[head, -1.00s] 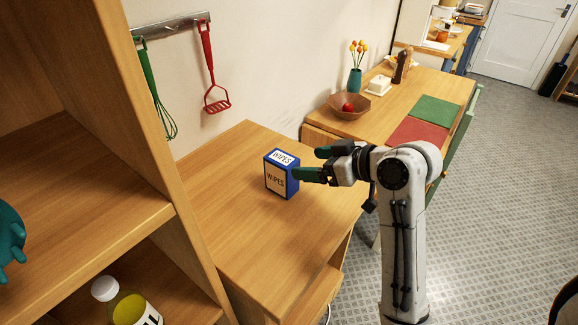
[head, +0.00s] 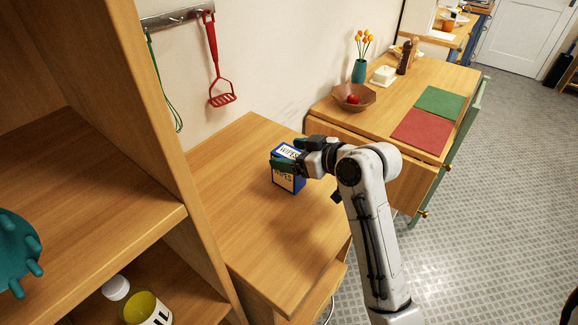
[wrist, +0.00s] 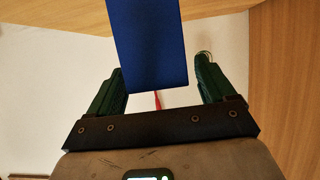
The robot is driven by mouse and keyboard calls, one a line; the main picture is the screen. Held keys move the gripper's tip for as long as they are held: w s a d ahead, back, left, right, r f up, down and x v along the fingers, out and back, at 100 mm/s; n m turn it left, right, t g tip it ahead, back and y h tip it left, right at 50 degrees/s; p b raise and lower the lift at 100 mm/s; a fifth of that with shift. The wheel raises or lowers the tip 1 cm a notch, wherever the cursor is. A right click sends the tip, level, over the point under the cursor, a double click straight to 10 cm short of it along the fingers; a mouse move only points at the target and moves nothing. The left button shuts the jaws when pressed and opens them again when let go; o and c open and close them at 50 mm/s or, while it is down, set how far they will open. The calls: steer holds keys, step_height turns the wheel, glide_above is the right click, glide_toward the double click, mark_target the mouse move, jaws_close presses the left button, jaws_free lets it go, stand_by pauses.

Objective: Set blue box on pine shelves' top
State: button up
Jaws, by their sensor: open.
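The blue box (head: 289,181), with white panels reading WIPES, stands upright on a low wooden unit's top (head: 240,215). My gripper (head: 286,154) is open at the box's upper part, its green fingers partly covering it. In the wrist view the box's plain blue side (wrist: 148,45) lies between the lines of the open fingers (wrist: 162,72). The left finger is close to the box's edge; a gap shows at the right finger. I cannot tell whether either touches. Tall wooden shelves (head: 165,130) stand at the left; their top is out of view.
A teal object (head: 15,250) and a bottle (head: 140,305) sit in the tall shelves. A green whisk (head: 165,95) and red masher (head: 218,70) hang on the wall. Behind is a table with a bowl (head: 353,98), vase (head: 359,70) and mats (head: 422,130). The low unit's front top is clear.

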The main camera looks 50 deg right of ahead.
steer(key=shift+w+f, duration=0.2)
steer(key=shift+w, duration=0.3)
steer(key=c, duration=1.2)
steer(key=shift+c, duration=0.4)
steer(key=shift+r, duration=0.15)
